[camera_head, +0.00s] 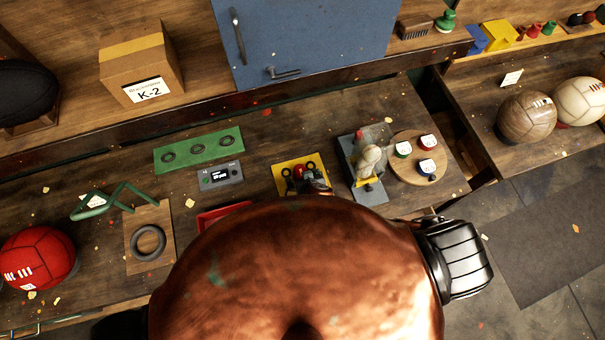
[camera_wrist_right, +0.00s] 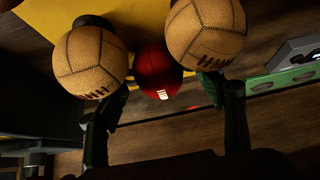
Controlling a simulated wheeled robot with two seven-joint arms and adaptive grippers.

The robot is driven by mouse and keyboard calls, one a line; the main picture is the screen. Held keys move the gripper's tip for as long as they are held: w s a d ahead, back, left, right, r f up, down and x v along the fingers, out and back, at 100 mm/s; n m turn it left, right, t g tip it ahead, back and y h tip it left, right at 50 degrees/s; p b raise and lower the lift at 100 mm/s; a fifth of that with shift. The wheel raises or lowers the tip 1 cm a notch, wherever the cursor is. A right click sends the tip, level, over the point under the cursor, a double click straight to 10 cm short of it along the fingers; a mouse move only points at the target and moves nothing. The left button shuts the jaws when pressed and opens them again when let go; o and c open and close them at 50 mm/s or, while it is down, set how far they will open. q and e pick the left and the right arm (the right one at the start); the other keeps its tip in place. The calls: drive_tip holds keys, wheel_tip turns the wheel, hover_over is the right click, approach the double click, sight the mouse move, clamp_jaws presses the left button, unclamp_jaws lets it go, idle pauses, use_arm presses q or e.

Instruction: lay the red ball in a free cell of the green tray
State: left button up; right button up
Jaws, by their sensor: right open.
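The small red ball (camera_head: 298,172) sits on the yellow tray (camera_head: 279,183); in the right wrist view, the red ball (camera_wrist_right: 158,71) lies between and beyond my fingers. The green tray (camera_head: 180,160) lies left of it with a row of three dark rings, all empty. My right gripper (camera_head: 317,187) is at the yellow tray's near edge, partly hidden by my copper-coloured body. It is open, with fingers apart and nothing held. Two tan laced balls (camera_wrist_right: 91,62) (camera_wrist_right: 206,33) cover its fingertips in the wrist view; whether they touch the fingers I cannot tell. My left gripper is out of view.
A grey display box (camera_head: 220,178) stands between the trays. A blue-grey stand (camera_head: 372,190) with a tan figure and a round wooden board (camera_head: 405,168) are to the right. A large red ball (camera_head: 38,258), green frame (camera_head: 88,210) and black ring (camera_head: 148,242) are left.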

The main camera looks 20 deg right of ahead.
drive_tip(key=shift+x, duration=1.15)
drive_tip(key=c, duration=1.4)
drive_tip(key=shift+r, duration=0.1)
drive_tip(key=shift+c, duration=0.2)
